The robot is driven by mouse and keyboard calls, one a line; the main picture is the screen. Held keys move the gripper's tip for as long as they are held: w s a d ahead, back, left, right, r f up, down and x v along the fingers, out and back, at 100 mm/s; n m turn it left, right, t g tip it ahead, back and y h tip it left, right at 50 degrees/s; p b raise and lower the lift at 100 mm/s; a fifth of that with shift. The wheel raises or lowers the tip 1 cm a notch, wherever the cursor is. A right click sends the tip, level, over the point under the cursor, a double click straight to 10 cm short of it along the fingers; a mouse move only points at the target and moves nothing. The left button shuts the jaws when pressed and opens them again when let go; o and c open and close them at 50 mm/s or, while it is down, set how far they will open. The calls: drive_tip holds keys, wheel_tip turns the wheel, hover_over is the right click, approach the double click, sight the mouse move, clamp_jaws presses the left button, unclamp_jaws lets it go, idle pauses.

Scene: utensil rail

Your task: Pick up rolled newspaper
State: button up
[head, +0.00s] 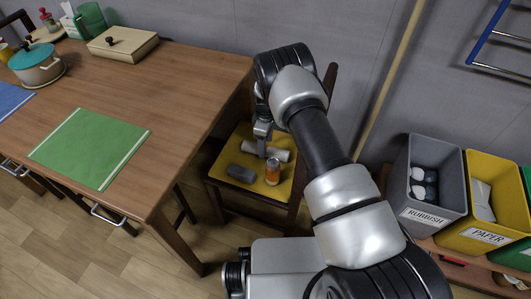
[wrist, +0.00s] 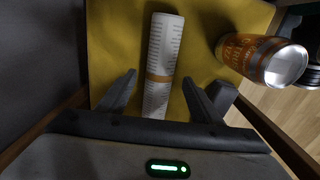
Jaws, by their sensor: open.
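The rolled newspaper (wrist: 165,42) is a white printed roll with a tan band around its middle. It lies on the yellow seat of a chair (head: 220,158). In the head view the roll (head: 278,154) is partly hidden behind my gripper (head: 262,146). In the wrist view my gripper (wrist: 159,77) is open and empty, with one finger on each side of the roll's near part. The fingers appear apart from the paper; the height gap is hard to tell. The near end of the roll is hidden by the gripper body.
An orange can (head: 273,172) with a silver top stands close to the roll, also in the wrist view (wrist: 250,55). A dark grey block (head: 242,174) lies beside it. The wooden table (head: 170,90) is left; grey rubbish (head: 432,160) and yellow paper (head: 482,170) bins are right.

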wheel_tip(320, 180, down, 2)
drive_tip(key=shift+f, duration=0.25)
drive_tip(key=c, duration=1.2)
